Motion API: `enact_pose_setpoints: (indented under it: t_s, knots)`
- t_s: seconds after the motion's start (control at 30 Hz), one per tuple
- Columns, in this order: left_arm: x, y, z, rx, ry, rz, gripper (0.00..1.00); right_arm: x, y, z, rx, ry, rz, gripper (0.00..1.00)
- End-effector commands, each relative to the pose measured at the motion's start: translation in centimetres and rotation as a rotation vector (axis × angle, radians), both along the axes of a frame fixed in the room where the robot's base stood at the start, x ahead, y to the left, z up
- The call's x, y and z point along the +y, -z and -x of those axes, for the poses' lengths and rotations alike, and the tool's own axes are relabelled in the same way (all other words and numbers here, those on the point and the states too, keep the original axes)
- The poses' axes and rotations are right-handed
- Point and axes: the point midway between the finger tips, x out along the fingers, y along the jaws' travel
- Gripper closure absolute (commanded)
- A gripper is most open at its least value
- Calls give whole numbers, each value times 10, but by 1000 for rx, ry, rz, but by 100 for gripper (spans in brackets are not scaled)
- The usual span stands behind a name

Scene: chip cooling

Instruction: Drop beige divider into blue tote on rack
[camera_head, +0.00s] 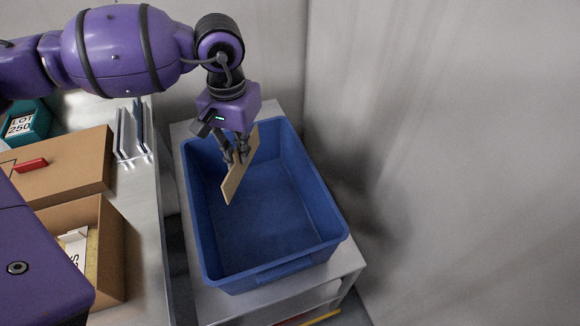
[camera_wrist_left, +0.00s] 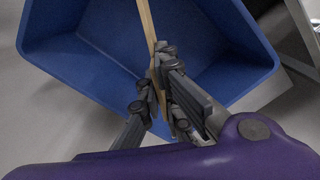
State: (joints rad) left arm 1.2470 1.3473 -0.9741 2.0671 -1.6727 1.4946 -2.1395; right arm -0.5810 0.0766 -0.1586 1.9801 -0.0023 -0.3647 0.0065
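The beige divider (camera_head: 237,178) is a thin flat board, held tilted over the blue tote. My left gripper (camera_head: 239,157) is shut on the divider, above the left back part of the tote. The blue tote (camera_head: 330,241) is open and looks empty, standing on a light grey rack (camera_head: 355,262). In the left wrist view the divider (camera_wrist_left: 149,25) shows edge-on between the fingers of the gripper (camera_wrist_left: 158,85), with the tote (camera_wrist_left: 75,62) behind it. My right gripper is not in view.
A metal table (camera_head: 145,235) left of the rack holds a closed cardboard box (camera_head: 75,170) with a red item (camera_head: 31,165), an open cardboard box (camera_head: 112,250), a teal bin (camera_head: 40,122) and upright metal plates (camera_head: 131,130). A grey wall (camera_head: 450,150) stands right.

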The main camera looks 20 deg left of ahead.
Motion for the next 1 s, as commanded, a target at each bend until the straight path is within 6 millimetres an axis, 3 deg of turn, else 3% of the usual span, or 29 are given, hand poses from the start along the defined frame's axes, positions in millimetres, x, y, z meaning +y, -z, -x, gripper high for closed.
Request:
enact_pose_setpoints:
  t_s: [0.03, 0.13, 0.43, 0.63, 1.0]
  knots:
    - [1, 11, 2, 8, -1, -1, 100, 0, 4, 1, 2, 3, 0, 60]
    - [0, 18, 1, 5, -2, 0, 100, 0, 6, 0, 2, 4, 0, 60]
    - [0, 18, 1, 0, -2, 0, 100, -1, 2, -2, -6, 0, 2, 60]
    - [0, 18, 1, 1, -1, 0, 73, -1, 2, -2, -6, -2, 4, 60]
    - [0, 14, 0, 0, -2, 0, 73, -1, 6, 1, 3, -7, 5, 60]
